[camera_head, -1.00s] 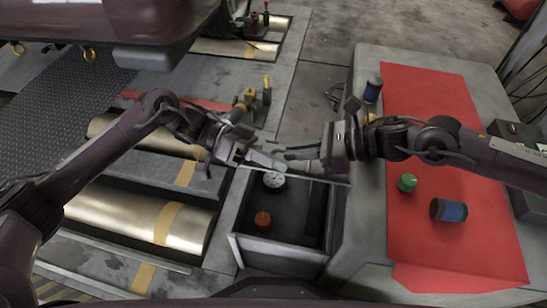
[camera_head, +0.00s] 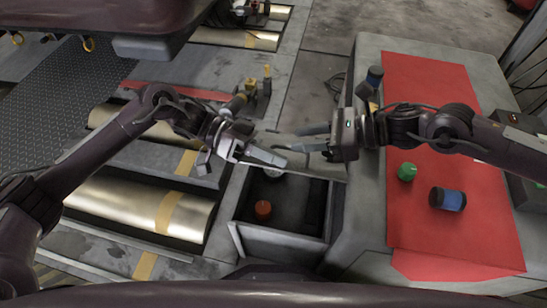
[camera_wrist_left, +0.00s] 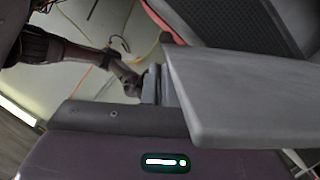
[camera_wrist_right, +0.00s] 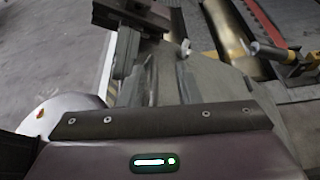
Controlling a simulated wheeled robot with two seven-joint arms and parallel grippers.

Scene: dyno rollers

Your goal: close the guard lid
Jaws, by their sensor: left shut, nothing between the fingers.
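A grey open-topped box (camera_head: 282,243) stands at the centre of the head view. A thin light edge (camera_head: 325,178) crosses its far side and looks like the raised guard lid seen nearly edge-on; its angle is unclear. My left gripper (camera_head: 284,161) is shut and empty above the box's far side, close to that edge; contact cannot be told. In the left wrist view a broad grey slab (camera_wrist_left: 250,100), probably the lid, fills the right side. My right gripper (camera_head: 301,138) is open and empty just beyond the edge; its spread fingers show in the right wrist view (camera_wrist_right: 158,80).
Inside the box are an orange knob (camera_head: 263,209) and a partly hidden white dial (camera_head: 274,173). Brass rollers (camera_head: 120,208) lie left.

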